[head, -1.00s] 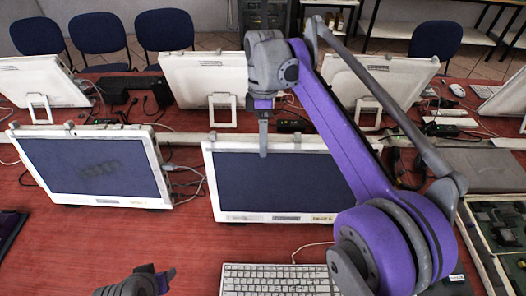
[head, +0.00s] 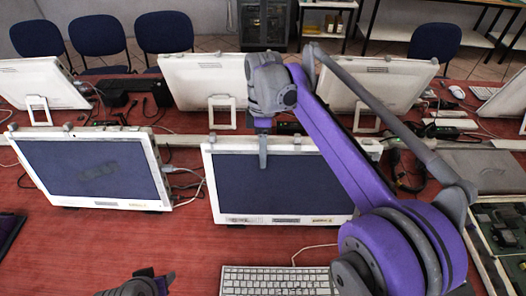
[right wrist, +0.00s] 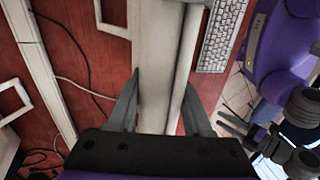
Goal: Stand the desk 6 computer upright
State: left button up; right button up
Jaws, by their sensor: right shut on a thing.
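The desk 6 computer (head: 285,185) is a white all-in-one with a dark screen and a small yellowish label on its lower bezel. It stands on the red table in the middle of the head view, its screen leaning back. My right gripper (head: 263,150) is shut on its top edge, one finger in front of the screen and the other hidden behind. In the right wrist view the white casing (right wrist: 160,45) lies between the two fingers (right wrist: 162,85). My left gripper (head: 148,284) shows only partly at the bottom edge; its jaws are unclear.
A similar computer (head: 92,170) stands close to the left. A keyboard (head: 278,281) lies in front. White computers (head: 200,80) seen from behind stand in the back row, with loose cables (head: 185,178) between. A tray of parts (head: 500,225) is at the right.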

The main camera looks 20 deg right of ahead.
grip_shut()
dwell(0.8)
